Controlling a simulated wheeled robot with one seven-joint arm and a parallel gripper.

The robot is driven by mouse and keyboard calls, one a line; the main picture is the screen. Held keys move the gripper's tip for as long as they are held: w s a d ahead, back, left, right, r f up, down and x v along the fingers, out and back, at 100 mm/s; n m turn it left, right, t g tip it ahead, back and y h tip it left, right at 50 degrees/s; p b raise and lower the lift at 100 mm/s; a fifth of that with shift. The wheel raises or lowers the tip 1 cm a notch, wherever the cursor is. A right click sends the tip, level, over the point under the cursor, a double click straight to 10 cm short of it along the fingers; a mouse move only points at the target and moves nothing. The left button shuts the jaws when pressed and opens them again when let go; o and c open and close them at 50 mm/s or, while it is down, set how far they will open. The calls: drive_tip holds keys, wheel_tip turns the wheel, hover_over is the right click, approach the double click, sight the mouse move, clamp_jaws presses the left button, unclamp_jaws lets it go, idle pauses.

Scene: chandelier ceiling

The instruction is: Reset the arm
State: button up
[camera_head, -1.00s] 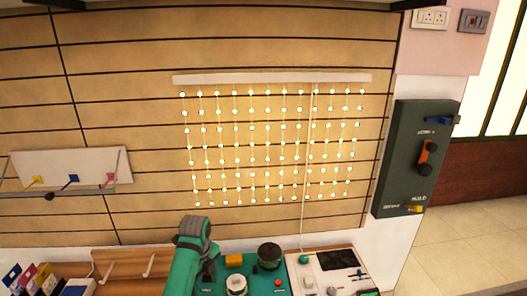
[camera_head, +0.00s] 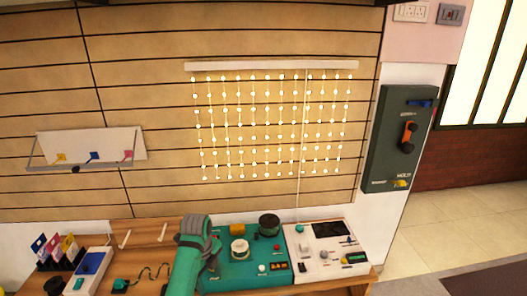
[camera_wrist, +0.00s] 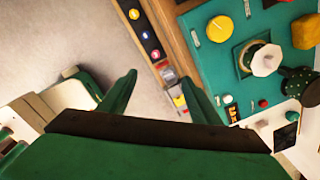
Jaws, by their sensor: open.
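My arm (camera_head: 188,255) shows in the head view as a green link with a grey joint, rising from the bottom edge in front of the bench. My gripper is not clearly visible there. In the wrist view my gripper (camera_wrist: 160,90) has its two green fingers spread apart with nothing between them. Beyond the fingers are the floor and the wooden bench edge. The green control panel (camera_wrist: 255,90) lies to the right of the fingers; it also shows in the head view (camera_head: 230,275), right of my arm.
A white panel (camera_head: 325,250) sits right of the green panel. Cards (camera_head: 52,245) stand at the bench's left. A shelf (camera_head: 85,150) and bead lights (camera_head: 270,125) are on the slatted wall, with a dark switch box (camera_head: 400,140) at right.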

drive_tip(key=d+f+n+t+h, duration=0.2)
drive_tip(key=d+f, duration=0.4)
drive_tip(key=d, duration=0.3)
drive_tip(key=d+f+n+t+h, duration=0.1)
drive_tip(key=d+f+n+t, duration=0.15)
drive_tip(key=d+f, duration=0.55)
drive_tip(key=s+d+f+n+t, duration=0.35)
drive_tip(key=s+d+n, duration=0.45)
drive_tip(key=s+d, duration=0.4)
drive_tip(key=s+a+r+n+t+y, duration=0.15)
drive_tip(key=s+n, duration=0.25)
drive_tip(key=s, duration=0.6)
drive_tip(key=s+a+r+n+t+y, duration=0.15)
drive_tip(key=s+n, duration=0.25)
drive_tip(key=s, duration=0.5)
drive_tip(key=s+a+r+n+t, duration=0.1)
drive_tip(key=s+a+r, duration=0.3)
drive_tip(key=s+r, duration=0.4)
drive_tip(key=s+a+r+n+t, duration=0.2)
drive_tip(key=s+a+r+t, duration=0.1)
drive_tip(key=s+r, duration=0.5)
drive_tip(key=shift+a+r, duration=0.35)
drive_tip(key=shift+r, duration=0.2)
